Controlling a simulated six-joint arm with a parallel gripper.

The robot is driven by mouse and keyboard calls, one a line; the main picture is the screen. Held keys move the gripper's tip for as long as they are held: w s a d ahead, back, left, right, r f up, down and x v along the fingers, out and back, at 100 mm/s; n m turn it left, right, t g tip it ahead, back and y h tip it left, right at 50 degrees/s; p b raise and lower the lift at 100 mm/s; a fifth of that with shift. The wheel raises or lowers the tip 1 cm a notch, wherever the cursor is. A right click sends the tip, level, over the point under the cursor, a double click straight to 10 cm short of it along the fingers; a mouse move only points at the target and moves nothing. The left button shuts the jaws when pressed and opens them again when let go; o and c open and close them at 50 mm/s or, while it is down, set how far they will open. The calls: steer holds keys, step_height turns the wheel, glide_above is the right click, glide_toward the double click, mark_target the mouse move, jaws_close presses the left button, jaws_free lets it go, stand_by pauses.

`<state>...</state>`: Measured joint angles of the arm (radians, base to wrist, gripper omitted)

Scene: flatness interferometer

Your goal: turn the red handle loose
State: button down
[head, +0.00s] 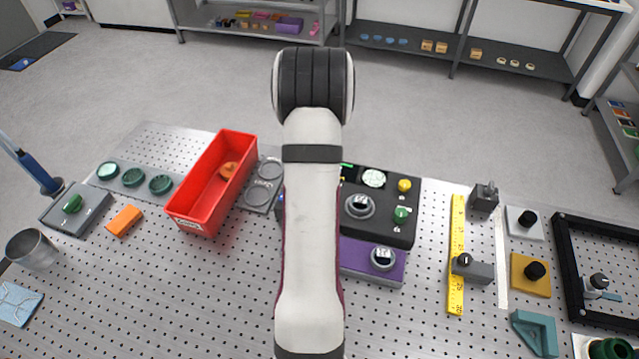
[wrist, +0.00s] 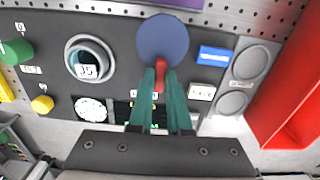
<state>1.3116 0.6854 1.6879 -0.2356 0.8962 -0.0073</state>
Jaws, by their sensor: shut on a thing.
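The red handle (wrist: 160,73) shows in the wrist view as a small red piece in front of a round blue-grey disc (wrist: 163,38) on the black instrument panel (wrist: 205,75). My gripper (wrist: 160,84) has its two green fingers closed on the handle from both sides, so only part of the handle shows. How far the handle is turned I cannot tell. In the head view my arm covers the handle, the disc and the gripper; the right part of the black panel (head: 385,231) shows beside the arm.
A dial reading 35 (wrist: 87,66), a blue button (wrist: 215,56), a green knob (wrist: 17,51) and a yellow knob (wrist: 42,103) surround the handle. A red bin (head: 188,226) stands left of the panel. A yellow ruler (head: 457,220) lies right of it on the perforated table.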

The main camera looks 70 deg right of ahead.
steer(key=c, duration=0.9)
jaws_free()
steer(key=shift+o, duration=0.2)
steer(key=shift+r, duration=0.1)
step_height(320, 180, up, 16)
steer(key=shift+f, duration=0.2)
